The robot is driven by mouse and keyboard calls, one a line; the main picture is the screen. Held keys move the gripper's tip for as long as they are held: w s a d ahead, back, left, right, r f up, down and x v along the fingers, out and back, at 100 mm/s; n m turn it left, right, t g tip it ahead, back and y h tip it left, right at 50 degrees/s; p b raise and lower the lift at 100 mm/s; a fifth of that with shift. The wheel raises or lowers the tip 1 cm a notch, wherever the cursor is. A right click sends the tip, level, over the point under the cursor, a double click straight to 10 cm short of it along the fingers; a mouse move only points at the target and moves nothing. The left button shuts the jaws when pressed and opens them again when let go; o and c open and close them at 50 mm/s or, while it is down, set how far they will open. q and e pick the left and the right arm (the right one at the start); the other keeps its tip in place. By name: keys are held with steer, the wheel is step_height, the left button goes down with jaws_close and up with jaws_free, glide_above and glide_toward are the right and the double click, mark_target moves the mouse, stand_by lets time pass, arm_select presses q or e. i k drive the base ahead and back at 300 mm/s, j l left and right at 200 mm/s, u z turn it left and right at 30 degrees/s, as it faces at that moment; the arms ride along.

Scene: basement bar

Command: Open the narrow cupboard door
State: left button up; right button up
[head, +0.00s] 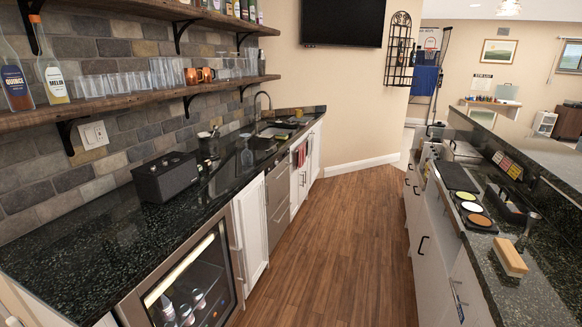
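A narrow white cupboard door (251,228) is in the left counter run, between the glass-fronted drinks fridge (190,285) and a stack of steel drawers (278,200). It looks shut and flush with the fronts beside it. Other white cupboard doors (300,187) stand farther along the same run, past the drawers. White fronts with dark handles (423,246) line the right counter; these also look shut. Neither of my grippers shows in the head view, so I cannot see their state.
A wooden floor aisle (330,240) runs clear between the two counters. The black left countertop (90,245) holds a black speaker box (166,177). Shelves with glasses and bottles hang above it.

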mark_target(249, 206)
steer(key=i+l+u, duration=0.2)
steer(key=i+u, duration=0.2)
steer(key=i, duration=0.35)
steer(key=i+l+u, duration=0.4)
steer(key=i, duration=0.35)
steer(key=i+l+u, duration=0.4)
steer(key=i+l, duration=0.2)
steer(key=i, duration=0.05)
